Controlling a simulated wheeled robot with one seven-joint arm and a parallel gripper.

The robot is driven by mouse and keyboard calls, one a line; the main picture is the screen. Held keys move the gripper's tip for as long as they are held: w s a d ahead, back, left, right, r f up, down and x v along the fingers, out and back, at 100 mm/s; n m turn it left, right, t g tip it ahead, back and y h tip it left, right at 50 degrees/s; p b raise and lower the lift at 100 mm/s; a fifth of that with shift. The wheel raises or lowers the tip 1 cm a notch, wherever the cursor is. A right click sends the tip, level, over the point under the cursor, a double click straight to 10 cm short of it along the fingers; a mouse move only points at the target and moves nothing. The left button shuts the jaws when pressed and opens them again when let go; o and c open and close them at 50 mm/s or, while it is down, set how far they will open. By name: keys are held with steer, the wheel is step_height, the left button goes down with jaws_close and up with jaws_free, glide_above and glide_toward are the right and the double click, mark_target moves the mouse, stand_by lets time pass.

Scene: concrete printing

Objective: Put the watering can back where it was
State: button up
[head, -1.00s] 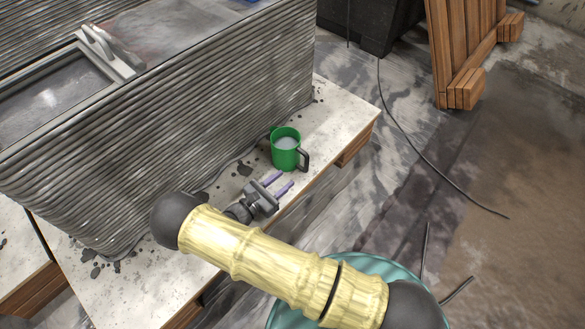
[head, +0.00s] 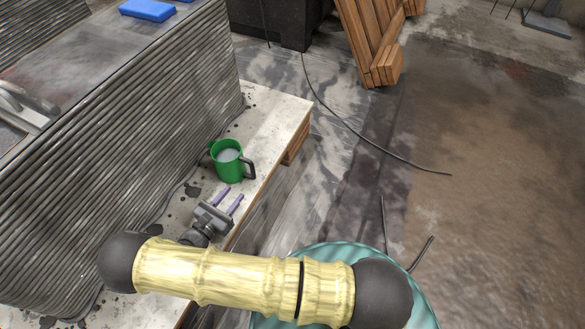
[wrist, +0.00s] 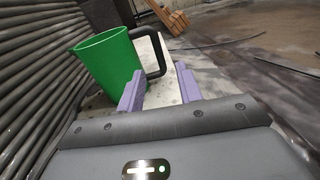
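The green watering can (head: 227,164) looks like a mug with a dark handle on its right side and pale grey contents. It stands upright on the pale board (head: 275,108) beside the layered grey wall. My gripper (head: 229,195) is low over the board, just in front of the can, with its two purple fingers apart and nothing between them. In the wrist view the can (wrist: 108,62) is ahead and to the left, and the open fingers (wrist: 160,88) point toward its handle side. I cannot tell whether a finger touches it.
The layered grey concrete wall (head: 130,120) rises close on the left of the can. A blue block (head: 147,10) lies on top of it. A wooden pallet (head: 372,40) leans at the back. A black cable (head: 360,136) crosses the open floor on the right.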

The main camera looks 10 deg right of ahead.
steer(key=s+d+r+m+g+y, duration=0.25)
steer(key=d+r+m+g, duration=0.55)
steer(key=d+m+g, duration=0.45)
steer(key=s+d+r+m+t+y, duration=0.1)
steer(key=s+d+r+m+y, duration=0.3)
steer(key=r+m, duration=0.3)
steer(key=s+d+r+m+t+y, duration=0.1)
steer(key=s+d+r+m+y, duration=0.2)
steer(key=r, duration=0.6)
steer(key=d+m+y, duration=0.2)
steer(key=d+m, duration=0.1)
steer(key=m, duration=0.1)
steer(key=shift+s+d+r, duration=0.2)
steer(key=shift+s, duration=0.2)
